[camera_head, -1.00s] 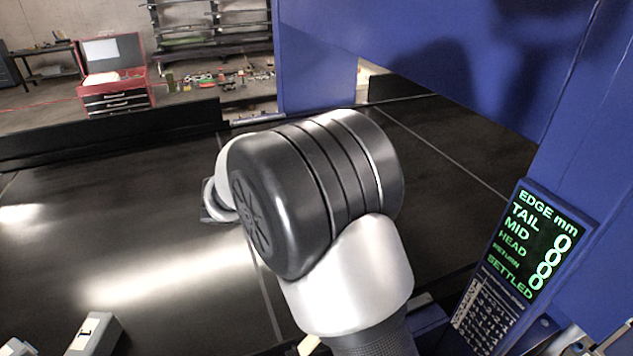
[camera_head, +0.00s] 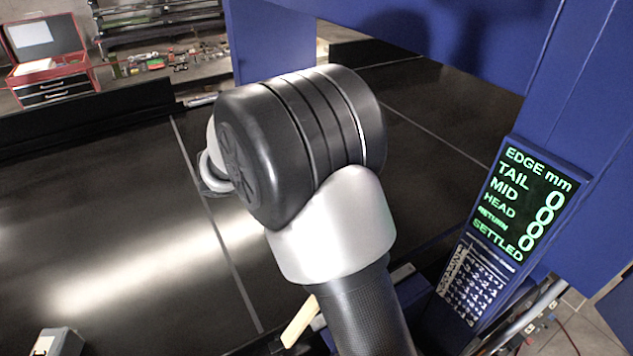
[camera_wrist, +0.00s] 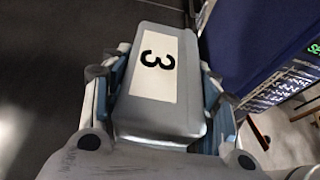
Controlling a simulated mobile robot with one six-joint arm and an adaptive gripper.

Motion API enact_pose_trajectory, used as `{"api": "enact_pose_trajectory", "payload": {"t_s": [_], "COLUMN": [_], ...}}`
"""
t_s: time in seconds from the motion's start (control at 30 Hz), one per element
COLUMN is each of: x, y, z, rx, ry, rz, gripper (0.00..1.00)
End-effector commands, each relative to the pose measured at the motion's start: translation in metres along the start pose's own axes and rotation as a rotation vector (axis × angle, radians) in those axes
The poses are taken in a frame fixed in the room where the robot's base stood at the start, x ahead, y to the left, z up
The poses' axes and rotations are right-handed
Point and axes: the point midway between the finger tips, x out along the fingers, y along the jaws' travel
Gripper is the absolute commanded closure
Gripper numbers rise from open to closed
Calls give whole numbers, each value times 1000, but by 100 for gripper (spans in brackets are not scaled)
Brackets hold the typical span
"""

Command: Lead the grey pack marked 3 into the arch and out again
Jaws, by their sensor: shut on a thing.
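The grey pack marked 3 (camera_wrist: 154,82) fills the middle of the wrist view, its white label facing the camera. My gripper (camera_wrist: 160,85) is shut on it, with one finger along each long side. In the head view my own arm hides the pack and the gripper. The blue arch (camera_head: 275,45) spans the dark conveyor (camera_head: 120,230) at the upper middle and right. Its blue panel also shows right of the pack in the wrist view (camera_wrist: 255,45). Whether the pack touches the belt cannot be told.
A display (camera_head: 520,205) on the arch's right post reads TAIL, MID, HEAD, RETURN and SETTLED, with zeros. Another grey pack (camera_head: 58,342) is cut off at the lower left. A red tool chest (camera_head: 48,60) stands behind. The belt left of my arm is mostly clear.

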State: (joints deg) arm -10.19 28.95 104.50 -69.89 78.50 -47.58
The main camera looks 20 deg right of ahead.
Motion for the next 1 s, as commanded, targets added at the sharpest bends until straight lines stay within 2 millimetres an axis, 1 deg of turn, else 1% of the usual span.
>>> {"api": "enact_pose_trajectory", "payload": {"t_s": [0.1,1.0], "x": [16,130], "y": [-1,0], "z": [7,55], "rx": [4,2], "ry": [-2,-3], "rz": [-3,-2], "gripper": [88,88]}}
